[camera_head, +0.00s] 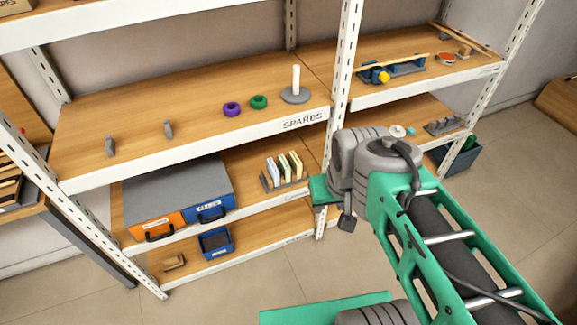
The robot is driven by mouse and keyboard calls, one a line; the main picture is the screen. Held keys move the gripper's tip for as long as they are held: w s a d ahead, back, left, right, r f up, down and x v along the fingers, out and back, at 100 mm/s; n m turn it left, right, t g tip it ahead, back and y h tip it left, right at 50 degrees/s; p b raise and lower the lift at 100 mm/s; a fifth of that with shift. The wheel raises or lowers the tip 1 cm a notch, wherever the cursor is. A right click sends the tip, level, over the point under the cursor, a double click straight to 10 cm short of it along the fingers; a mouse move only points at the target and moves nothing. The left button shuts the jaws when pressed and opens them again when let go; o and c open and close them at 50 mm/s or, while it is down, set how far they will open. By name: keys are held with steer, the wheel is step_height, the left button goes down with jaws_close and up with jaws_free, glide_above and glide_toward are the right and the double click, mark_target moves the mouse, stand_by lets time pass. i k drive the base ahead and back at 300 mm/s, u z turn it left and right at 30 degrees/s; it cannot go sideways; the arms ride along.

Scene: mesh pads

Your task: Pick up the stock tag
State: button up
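No object is clearly marked as the stock tag, and I cannot tell for certain which one it is. Several thin upright cards (284,168) in white, yellow and green stand in a grey slotted rack (270,187) on the middle shelf, and they look the most tag-like. My green and grey arm crosses the right side of the view, its grey joint in front of the shelf post. I cannot make out my gripper's fingers, so its state and its distance to the cards do not show.
The upper shelf, labelled SPARES (302,121), holds a purple ring (232,109), a green ring (259,102), a peg on a round base (296,94) and two small grey stands. Orange (157,225) and blue (209,207) drawers sit left of the rack. The upper shelf's left half is mostly clear.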

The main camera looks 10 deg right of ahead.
mark_target(297, 165)
steer(key=u, duration=4.3)
steer(key=k, duration=1.45)
steer(key=z, duration=1.1)
